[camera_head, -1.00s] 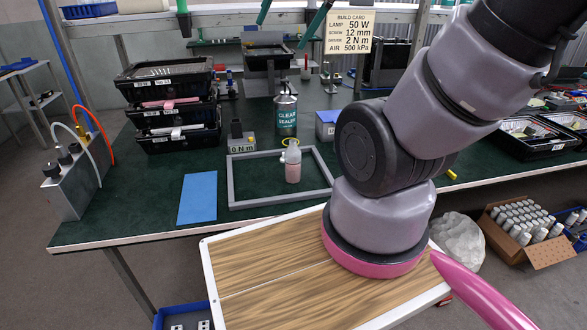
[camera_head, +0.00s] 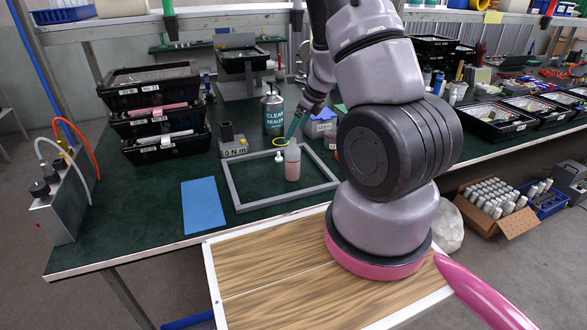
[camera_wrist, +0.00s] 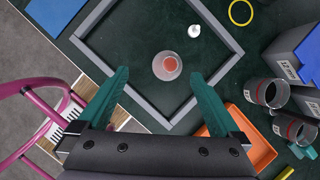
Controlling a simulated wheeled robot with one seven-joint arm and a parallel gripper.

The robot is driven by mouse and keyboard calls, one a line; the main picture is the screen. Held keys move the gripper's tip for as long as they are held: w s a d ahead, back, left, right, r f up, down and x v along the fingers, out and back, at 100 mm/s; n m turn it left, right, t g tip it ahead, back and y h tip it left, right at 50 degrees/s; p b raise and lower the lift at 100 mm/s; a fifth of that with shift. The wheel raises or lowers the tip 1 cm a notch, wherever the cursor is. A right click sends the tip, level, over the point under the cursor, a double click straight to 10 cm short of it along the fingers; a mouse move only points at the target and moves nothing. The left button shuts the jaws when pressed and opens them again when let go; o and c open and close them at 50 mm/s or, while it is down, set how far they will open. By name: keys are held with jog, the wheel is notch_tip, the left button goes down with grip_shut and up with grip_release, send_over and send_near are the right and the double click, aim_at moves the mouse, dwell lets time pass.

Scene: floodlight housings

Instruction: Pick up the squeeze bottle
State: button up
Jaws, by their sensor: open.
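The squeeze bottle (camera_head: 292,164), pale and translucent with pinkish contents, stands upright inside a grey square frame (camera_head: 237,188) on the dark green bench. In the wrist view the bottle (camera_wrist: 167,66) is seen from above as a pale ring with a red-orange centre. My gripper (camera_head: 297,122) is above and behind the bottle in the head view, with teal fingers. In the wrist view my gripper (camera_wrist: 160,76) is open and empty, with the bottle ahead of and between the fingertip lines. Contact with the bottle cannot be told.
A small white-topped item (camera_head: 279,157) stands close beside the bottle. A yellow ring (camera_wrist: 241,12) lies outside the frame. A sealer can (camera_head: 272,112) and a grey block (camera_head: 233,147) stand behind. Stacked black trays (camera_head: 160,140) are left. The blue mat (camera_head: 203,205) is bare.

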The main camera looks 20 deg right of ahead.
aim_at(297, 147)
jog(key=shift+m+h, duration=0.3)
jog(key=shift+m, duration=0.3)
jog(key=f, duration=0.5)
jog(key=w+f, duration=0.1)
jog(key=f, duration=0.1)
jog(key=shift+w+d+f, duration=0.1)
jog(key=shift+d+f, duration=0.05)
jog(key=shift+d, duration=0.25)
jog(key=shift+x, duration=2.95)
grip_shut()
